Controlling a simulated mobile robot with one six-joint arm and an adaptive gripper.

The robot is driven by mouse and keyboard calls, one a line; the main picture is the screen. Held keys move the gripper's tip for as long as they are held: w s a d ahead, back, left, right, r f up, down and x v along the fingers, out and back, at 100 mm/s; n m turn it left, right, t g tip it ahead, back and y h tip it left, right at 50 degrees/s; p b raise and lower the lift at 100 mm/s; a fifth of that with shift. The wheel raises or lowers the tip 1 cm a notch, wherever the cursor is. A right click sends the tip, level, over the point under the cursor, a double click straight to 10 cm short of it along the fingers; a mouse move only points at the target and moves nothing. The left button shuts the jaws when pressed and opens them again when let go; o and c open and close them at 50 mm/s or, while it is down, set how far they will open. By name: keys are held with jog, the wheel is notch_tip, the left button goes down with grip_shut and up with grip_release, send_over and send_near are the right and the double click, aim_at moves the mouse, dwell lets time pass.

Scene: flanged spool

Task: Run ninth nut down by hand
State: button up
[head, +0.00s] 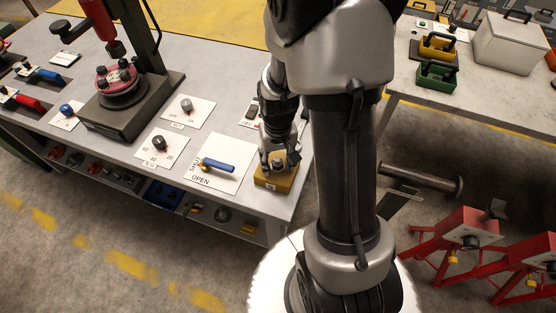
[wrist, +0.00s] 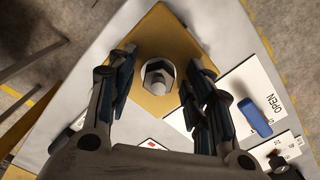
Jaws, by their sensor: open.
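In the wrist view a single grey hex nut or bolt head (wrist: 158,75) sits on a yellow-ochre block (wrist: 160,25). My gripper (wrist: 160,72) is open, with one finger on each side of the nut and a visible gap to it on both sides. In the head view my gripper (head: 279,165) points down over the yellow block (head: 275,184) at the near right corner of the bench. The nut is hidden there behind the fingers. A flanged spool (head: 428,180) lies on its side on the floor, right of my arm. I cannot tell which nut is the ninth.
A panel with a blue lever marked OPEN (head: 218,166) lies just left of the block. Knob panels (head: 160,145) and a press with a red flange (head: 118,82) stand further left. Red stands (head: 465,232) are on the floor at right. A second table (head: 470,85) holds boxes.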

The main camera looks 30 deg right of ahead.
aim_at(277, 165)
notch_tip(277, 165, up, 12)
dwell(0.6)
dwell(0.4)
jog(key=s+a+r+n+t, duration=0.3)
jog(key=s+a+r+t, duration=0.1)
jog(key=s+a+r, duration=0.6)
jog(key=s+r, duration=0.3)
jog(key=shift+a+n+t, duration=0.2)
jog(key=shift+n+t, duration=0.1)
jog(key=shift+n, duration=0.1)
jog(key=shift+r, duration=0.1)
